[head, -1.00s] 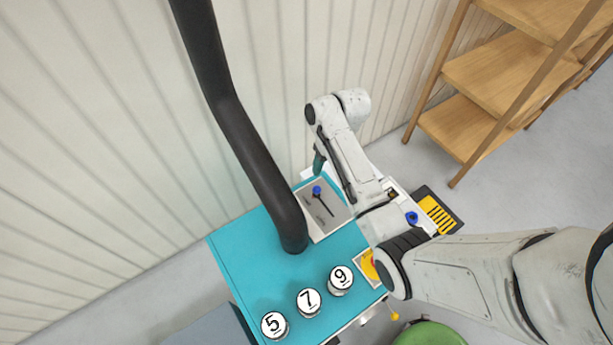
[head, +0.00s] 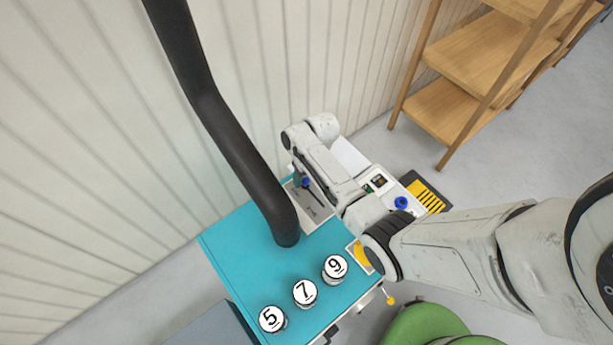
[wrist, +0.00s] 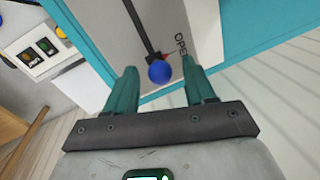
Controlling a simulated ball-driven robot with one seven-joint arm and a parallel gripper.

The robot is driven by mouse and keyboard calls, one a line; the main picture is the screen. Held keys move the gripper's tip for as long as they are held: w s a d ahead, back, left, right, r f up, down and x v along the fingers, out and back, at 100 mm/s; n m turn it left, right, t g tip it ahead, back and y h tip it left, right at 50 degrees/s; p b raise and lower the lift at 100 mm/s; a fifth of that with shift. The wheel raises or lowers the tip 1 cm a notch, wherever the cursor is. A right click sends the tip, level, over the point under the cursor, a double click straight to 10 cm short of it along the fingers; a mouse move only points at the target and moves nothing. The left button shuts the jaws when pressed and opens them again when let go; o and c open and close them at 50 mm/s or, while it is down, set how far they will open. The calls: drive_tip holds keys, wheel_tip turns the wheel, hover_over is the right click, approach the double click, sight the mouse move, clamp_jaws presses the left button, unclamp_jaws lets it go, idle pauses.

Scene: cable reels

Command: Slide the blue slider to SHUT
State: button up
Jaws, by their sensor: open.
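The blue slider (wrist: 159,72) has a round blue knob at one end of a dark slot in a grey panel (wrist: 186,20). In the wrist view the word OPEN is printed beside the knob, with a small red pointer next to it. The SHUT end cannot be read. In the head view the knob (head: 306,182) shows small at the far end of the panel, partly crowded by my arm. My gripper (wrist: 158,67) is open, its teal fingers on either side of the knob, with gaps visible. I cannot tell whether either finger touches it.
The panel sits on a teal table (head: 240,250) with a thick black hose (head: 235,135) close to it. Round caps marked 5, 7 and 9 (head: 335,267) stand nearer. A blue button (head: 401,202) is on the right, wooden shelves (head: 470,85) beyond. The corrugated wall is behind.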

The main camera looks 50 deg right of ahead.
clamp_jaws()
idle(0.5)
